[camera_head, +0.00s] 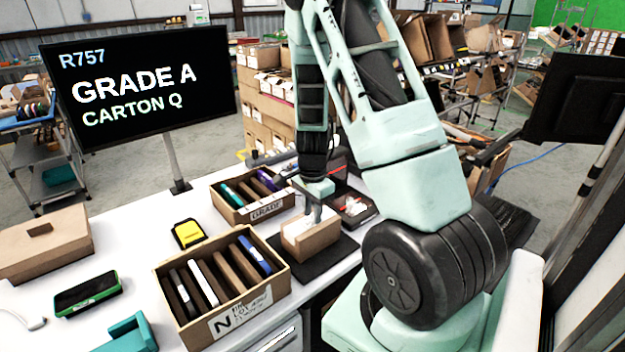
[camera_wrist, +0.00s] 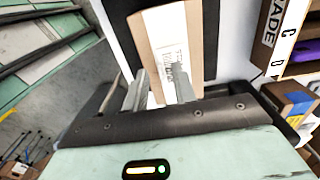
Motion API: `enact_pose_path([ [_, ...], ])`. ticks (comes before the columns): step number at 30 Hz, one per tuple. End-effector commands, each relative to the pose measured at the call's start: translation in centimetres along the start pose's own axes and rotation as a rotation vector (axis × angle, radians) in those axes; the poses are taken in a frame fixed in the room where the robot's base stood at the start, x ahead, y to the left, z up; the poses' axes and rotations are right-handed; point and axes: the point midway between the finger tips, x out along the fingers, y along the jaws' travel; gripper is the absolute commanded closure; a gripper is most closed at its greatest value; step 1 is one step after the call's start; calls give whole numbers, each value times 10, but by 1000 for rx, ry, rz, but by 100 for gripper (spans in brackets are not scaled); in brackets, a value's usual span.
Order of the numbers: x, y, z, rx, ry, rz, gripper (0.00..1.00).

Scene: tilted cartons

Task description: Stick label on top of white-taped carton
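The carton (camera_head: 308,238) is a small brown box on a black mat (camera_head: 335,258) beside the white table's front right edge. In the wrist view the carton (camera_wrist: 147,38) has a white strip down its top. A white label with dark print (camera_wrist: 174,68) shows at the strip's near end, between the finger tips. My gripper (camera_head: 313,212) points down at the carton's top. In the wrist view my gripper (camera_wrist: 160,88) has its two fingers clearly apart. Whether the tips touch the carton is hard to tell.
An open box (camera_head: 228,318) of upright slim items stands front left, and a "GRADE" box (camera_head: 267,210) behind. A yellow-black device (camera_head: 188,233), a green-edged handheld (camera_head: 87,293) and a closed brown carton (camera_head: 45,243) lie left. A screen (camera_head: 140,88) reads "R757 GRADE A CARTON Q".

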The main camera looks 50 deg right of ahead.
Motion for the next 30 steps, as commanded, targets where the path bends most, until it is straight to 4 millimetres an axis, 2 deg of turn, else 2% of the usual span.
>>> enact_pose_path([
  [9,-75,-1,1,-1,1,-7,73],
  [15,-118,-1,1,-2,0,-6,73],
  [21,-146,-1,0,-1,0,-4,73],
  [30,-165,0,0,1,0,0,73],
])
